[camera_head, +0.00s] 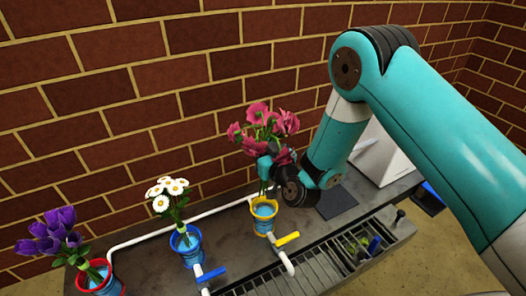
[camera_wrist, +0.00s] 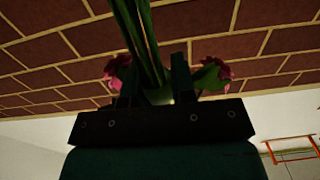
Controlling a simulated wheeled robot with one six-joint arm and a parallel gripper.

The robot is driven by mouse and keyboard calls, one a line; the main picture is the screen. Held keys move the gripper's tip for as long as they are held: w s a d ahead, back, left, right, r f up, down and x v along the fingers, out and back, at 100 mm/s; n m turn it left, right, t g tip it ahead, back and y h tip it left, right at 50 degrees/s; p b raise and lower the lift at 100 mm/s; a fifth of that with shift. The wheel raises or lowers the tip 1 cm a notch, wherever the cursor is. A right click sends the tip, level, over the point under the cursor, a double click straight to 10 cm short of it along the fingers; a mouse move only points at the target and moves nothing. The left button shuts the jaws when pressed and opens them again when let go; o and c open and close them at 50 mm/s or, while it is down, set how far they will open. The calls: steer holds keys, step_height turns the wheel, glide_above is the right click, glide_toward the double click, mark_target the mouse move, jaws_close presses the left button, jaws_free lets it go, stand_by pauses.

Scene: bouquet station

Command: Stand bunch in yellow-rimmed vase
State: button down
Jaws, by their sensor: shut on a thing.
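A bunch of pink-red flowers (camera_head: 268,125) with green leaves is held upright by my gripper (camera_head: 268,168). In the wrist view, green stems (camera_wrist: 143,40) pass between the dark fingers of my gripper (camera_wrist: 155,88), which are shut on them. Pink blooms (camera_wrist: 117,70) show on both sides. The yellow-rimmed vase (camera_head: 263,216) stands on the counter directly below the bunch. The stems run down to about the vase's mouth; I cannot tell if their ends are inside or just above it.
A blue-rimmed vase (camera_head: 186,240) holds white daisies (camera_head: 167,188). A red-rimmed vase (camera_head: 100,278) holds purple flowers (camera_head: 55,232). A white pipe (camera_head: 150,236) runs behind the vases, with a yellow-handled valve (camera_head: 287,239) and a blue-handled valve (camera_head: 211,274) in front. A slatted drain (camera_head: 265,284) lies to the front right.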

mark_target(267, 184)
steer(key=shift+a+f+b, duration=0.1)
steer(key=shift+f+b, duration=5.85)
steer(key=shift+b, duration=0.45)
steer(key=shift+f+b, duration=1.95)
steer(key=shift+f, duration=0.25)
steer(key=shift+f+b, duration=0.45)
steer(key=shift+f, duration=0.1)
steer(key=c, duration=0.9)
jaws_free()
steer(key=shift+o, duration=0.2)
